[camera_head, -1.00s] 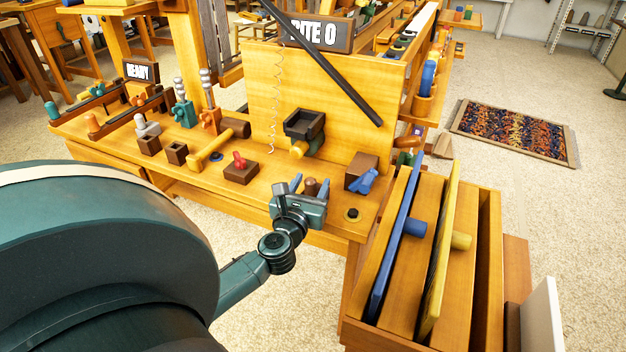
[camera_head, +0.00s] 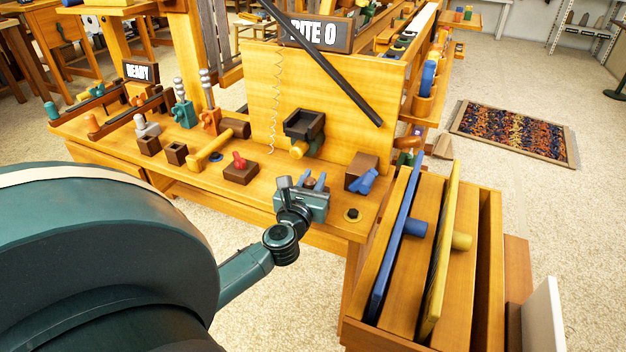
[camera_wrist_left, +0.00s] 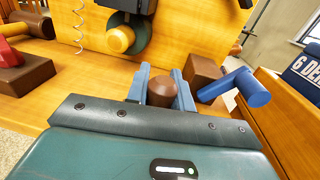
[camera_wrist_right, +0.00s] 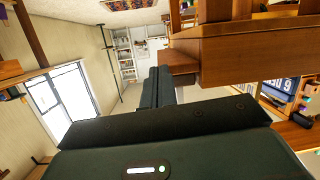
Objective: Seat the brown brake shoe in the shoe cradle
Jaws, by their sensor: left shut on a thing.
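My left gripper (camera_head: 314,182) is over the front right part of the wooden bench. In the left wrist view its blue fingers (camera_wrist_left: 162,84) are shut on a brown rounded piece, which I take for the brake shoe (camera_wrist_left: 163,93). The head view barely shows the shoe. A dark open-topped holder (camera_head: 304,124) with a yellow round knob (camera_head: 299,149) is on the upright panel behind; I cannot tell whether it is the shoe cradle. My right gripper (camera_wrist_right: 160,88) is seen only in the right wrist view, fingers together and empty.
A brown block (camera_head: 361,170) with a blue peg (camera_head: 363,181) stands right of the left gripper. A brown block with a red knob (camera_head: 239,161) is to its left. A black button (camera_head: 352,214) is near the bench corner. A wooden rack (camera_head: 490,230) holds blue and yellow panels.

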